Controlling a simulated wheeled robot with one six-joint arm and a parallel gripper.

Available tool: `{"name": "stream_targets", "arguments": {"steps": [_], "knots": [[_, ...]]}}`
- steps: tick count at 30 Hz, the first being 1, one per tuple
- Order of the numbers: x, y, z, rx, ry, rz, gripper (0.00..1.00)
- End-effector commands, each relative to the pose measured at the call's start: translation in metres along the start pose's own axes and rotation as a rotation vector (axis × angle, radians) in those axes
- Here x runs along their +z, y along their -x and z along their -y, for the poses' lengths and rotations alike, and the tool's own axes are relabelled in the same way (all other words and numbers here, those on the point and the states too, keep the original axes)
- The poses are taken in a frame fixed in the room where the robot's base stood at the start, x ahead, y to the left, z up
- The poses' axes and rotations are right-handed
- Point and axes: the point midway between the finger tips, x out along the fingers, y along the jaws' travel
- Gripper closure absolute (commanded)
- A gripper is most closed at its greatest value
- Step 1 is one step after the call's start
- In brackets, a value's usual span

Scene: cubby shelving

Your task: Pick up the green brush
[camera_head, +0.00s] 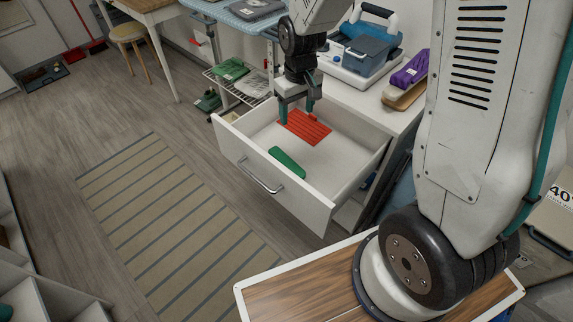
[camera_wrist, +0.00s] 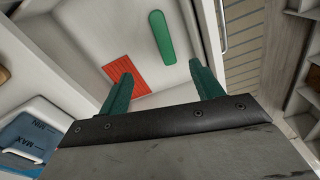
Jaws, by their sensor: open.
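The green brush (camera_head: 287,162) lies inside the open white drawer (camera_head: 340,183), near its front wall. It also shows in the wrist view (camera_wrist: 162,38) as a long rounded green shape, beyond my fingertips. My gripper (camera_head: 296,116) hangs over the back part of the drawer, behind the brush and near the red slatted piece. In the wrist view my gripper (camera_wrist: 160,82) has its two green fingers spread apart with nothing between them. The brush is apart from both fingers. Its underside is hidden.
A red slatted piece (camera_head: 304,127) lies in the drawer behind the brush. The drawer walls surround both things. A blue-grey box (camera_head: 363,54) and a purple item (camera_head: 410,70) stand on the cabinet top. A striped rug (camera_head: 170,215) covers clear floor in front.

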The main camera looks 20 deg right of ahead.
Motion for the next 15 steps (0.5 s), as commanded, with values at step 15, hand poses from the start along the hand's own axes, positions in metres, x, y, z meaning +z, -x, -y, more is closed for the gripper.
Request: {"name": "stream_targets", "arguments": {"steps": [15], "knots": [[-0.033,-0.181,0.003,-0.009,0.100,0.037,0.35]]}}
